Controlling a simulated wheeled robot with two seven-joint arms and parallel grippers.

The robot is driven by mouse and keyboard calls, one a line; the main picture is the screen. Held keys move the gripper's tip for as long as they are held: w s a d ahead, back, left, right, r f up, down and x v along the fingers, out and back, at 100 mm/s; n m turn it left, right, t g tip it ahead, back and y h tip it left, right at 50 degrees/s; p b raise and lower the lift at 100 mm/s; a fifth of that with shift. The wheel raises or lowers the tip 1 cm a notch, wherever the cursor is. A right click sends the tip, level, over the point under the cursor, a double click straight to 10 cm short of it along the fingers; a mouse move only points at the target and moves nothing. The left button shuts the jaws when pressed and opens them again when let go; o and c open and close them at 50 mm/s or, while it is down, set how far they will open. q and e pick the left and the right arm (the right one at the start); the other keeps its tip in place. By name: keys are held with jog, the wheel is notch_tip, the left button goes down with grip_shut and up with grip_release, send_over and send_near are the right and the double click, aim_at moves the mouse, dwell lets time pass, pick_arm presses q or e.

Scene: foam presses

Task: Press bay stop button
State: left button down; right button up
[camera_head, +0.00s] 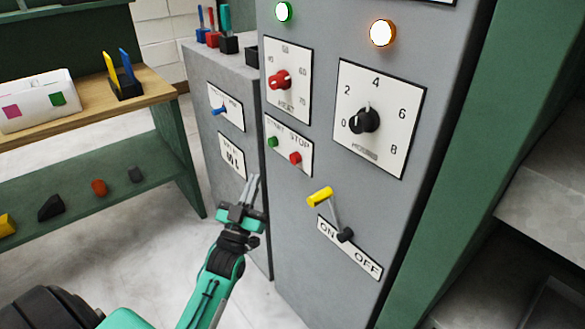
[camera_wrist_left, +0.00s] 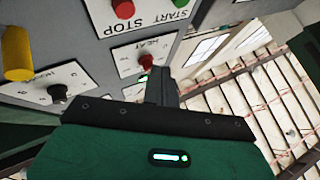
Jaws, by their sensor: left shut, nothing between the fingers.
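The red stop button (camera_head: 295,158) sits at the right end of the START STOP plate (camera_head: 287,146) on the grey cabinet front. The green start button (camera_head: 272,141) is to its left. In the left wrist view the red stop button (camera_wrist_left: 123,8) is at the top and the green one (camera_wrist_left: 180,3) is right of it. My left gripper (camera_head: 252,184) is shut and empty, below and left of the plate, apart from the buttons. It also shows in the left wrist view (camera_wrist_left: 161,78). My right gripper is not in view.
Above the plate is a HEAT dial (camera_head: 281,80) with a red knob. An hours dial (camera_head: 364,120) is to the right. A yellow-handled ON/OFF lever (camera_head: 320,197) is below. A shelf unit (camera_head: 150,90) stands at left.

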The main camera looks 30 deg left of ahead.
aim_at(295, 158)
pick_arm(q)
jog(key=shift+s+r, duration=0.2)
jog(key=shift+r, duration=0.3)
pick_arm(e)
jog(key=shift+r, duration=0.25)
